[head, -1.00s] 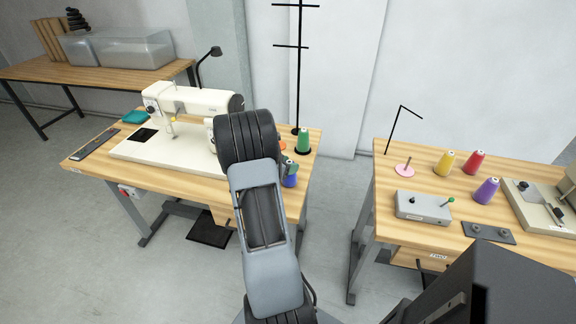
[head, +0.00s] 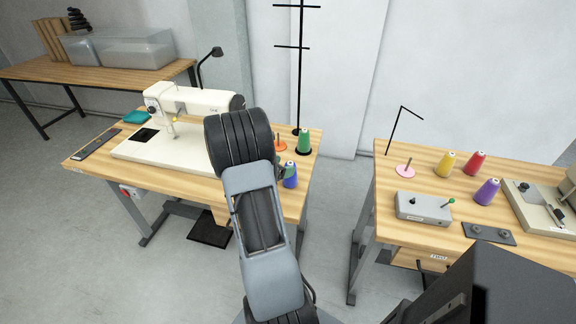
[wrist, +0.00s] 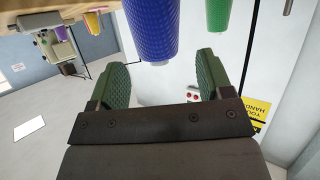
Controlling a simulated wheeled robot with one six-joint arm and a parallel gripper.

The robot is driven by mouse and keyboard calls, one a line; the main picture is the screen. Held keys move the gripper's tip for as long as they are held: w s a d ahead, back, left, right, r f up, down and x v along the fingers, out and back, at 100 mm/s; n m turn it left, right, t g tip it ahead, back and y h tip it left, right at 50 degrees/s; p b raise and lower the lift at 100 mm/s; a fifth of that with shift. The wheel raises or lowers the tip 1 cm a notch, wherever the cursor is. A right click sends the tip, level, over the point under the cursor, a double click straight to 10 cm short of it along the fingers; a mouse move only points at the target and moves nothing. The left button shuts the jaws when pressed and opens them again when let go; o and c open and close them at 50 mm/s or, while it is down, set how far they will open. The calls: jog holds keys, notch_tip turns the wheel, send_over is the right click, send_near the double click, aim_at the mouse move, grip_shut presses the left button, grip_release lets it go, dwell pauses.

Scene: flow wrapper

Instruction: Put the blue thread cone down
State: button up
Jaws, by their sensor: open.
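The blue thread cone (head: 290,176) stands upright near the right edge of the sewing machine table (head: 298,205). In the wrist view, which is upside down, the blue cone (wrist: 152,28) sits just beyond the gap between my fingertips, apart from them. My gripper (wrist: 161,66) is open and empty, with its two green fingers spread. In the head view my own arm hides most of the gripper.
The white sewing machine (head: 190,102) is to the left. The right table holds yellow (head: 445,164), red (head: 475,163) and purple cones (head: 487,192). A floor gap separates the tables.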

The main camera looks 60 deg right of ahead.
jog(key=w+a+r+n+t+y, duration=0.2)
jog(key=w+a+r+n+t, duration=0.15)
jog(key=w+a+t, duration=0.35)
jog(key=w+a+r+n+t+y, duration=0.25)
jog(key=w+a+r, duration=0.2)
jog(key=a, duration=0.45)
jog(key=w+a+r+n+t+y, duration=0.2)
jog(key=w+a+r+n+t, duration=0.3)
jog(key=a, duration=0.3)
jog(key=s+a+f+n+g+y, duration=0.1)
jog(key=s+a+n+y, duration=0.25)
jog(key=a, duration=0.45)
jog(key=s+a+n+g+y, duration=0.1)
jog(key=s+a+n+y, duration=0.25)
jog(key=a, duration=0.35)
jog(key=s+a+f+n+g, duration=0.1)
jog(key=s+g, duration=0.4)
jog(key=s, duration=0.6)
jog(key=shift+s+a+f+n+h+p, duration=0.3)
jog(key=shift+f+n+h, duration=0.15)
jog(key=shift+n, duration=0.65)
